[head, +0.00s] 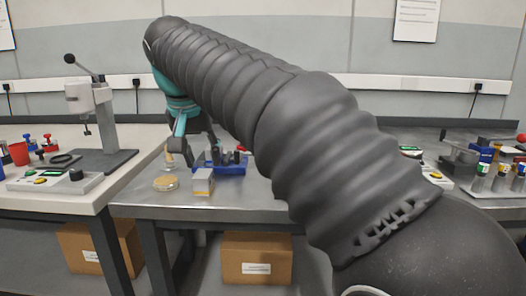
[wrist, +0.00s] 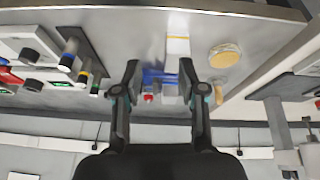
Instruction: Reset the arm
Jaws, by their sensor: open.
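My gripper (head: 192,150) hangs from my black-sleeved arm above the left part of the middle metal table (head: 140,200). In the wrist view my gripper (wrist: 158,82) has its two fingers wide apart, with nothing held between them. Behind the fingers, a blue tray (wrist: 158,76) and a white box (wrist: 178,45) lie on the table below. The head view also shows the blue tray (head: 232,168) and the white box (head: 203,183). My arm hides much of the middle table's right side.
A round yellowish dish (head: 166,183) lies beside the white box. A press stand (head: 100,110) and a control box (head: 55,181) stand on the left table. Several small bottles (head: 500,180) stand at the right. Cardboard boxes (head: 256,245) sit below.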

